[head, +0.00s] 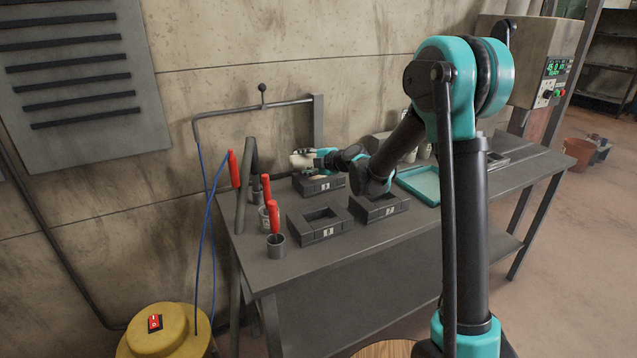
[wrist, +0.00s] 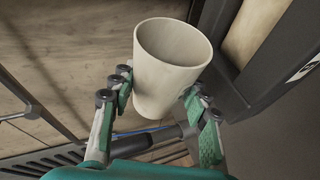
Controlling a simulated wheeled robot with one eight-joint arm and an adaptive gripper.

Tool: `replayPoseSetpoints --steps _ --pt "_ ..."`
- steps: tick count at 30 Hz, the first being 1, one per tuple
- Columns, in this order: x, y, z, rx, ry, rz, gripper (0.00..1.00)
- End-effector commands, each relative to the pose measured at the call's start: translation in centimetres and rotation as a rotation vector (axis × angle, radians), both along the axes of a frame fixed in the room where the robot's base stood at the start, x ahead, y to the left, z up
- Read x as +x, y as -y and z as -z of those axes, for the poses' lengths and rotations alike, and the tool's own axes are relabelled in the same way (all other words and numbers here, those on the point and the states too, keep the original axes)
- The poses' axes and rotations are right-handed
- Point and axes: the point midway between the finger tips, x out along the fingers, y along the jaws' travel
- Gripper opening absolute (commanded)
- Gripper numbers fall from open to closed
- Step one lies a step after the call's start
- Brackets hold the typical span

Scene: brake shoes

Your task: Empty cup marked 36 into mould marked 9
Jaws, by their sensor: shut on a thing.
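My gripper (head: 318,158) is shut on a pale, off-white cup (head: 300,159). In the head view the cup is strongly tilted, beside and above the rear mould (head: 333,188). In the wrist view the cup (wrist: 170,75) sits between both fingers of my gripper (wrist: 155,115), and its inside is pale with no contents showing. No mark on the cup can be read. Dark mould walls (wrist: 245,85) show to its right, around a tan surface. Two more dark moulds stand on the bench, one at the front left (head: 340,236) and one to the right (head: 370,216); their marks are too small to read.
Red-handled tools and a grey pot (head: 276,247) stand at the left of the bench (head: 375,240). A teal tray (head: 421,186) lies to the right. A bent pipe (head: 255,109) rises behind. A yellow drum (head: 165,335) is on the floor at the left.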

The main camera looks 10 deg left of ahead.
Motion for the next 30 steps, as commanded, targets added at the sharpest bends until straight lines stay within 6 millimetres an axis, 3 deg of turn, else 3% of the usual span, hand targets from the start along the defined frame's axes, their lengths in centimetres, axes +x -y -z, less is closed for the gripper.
replayPoseSetpoints --steps 30 --pt "0.27 0.51 -0.14 0.122 -0.066 0.0 0.14"
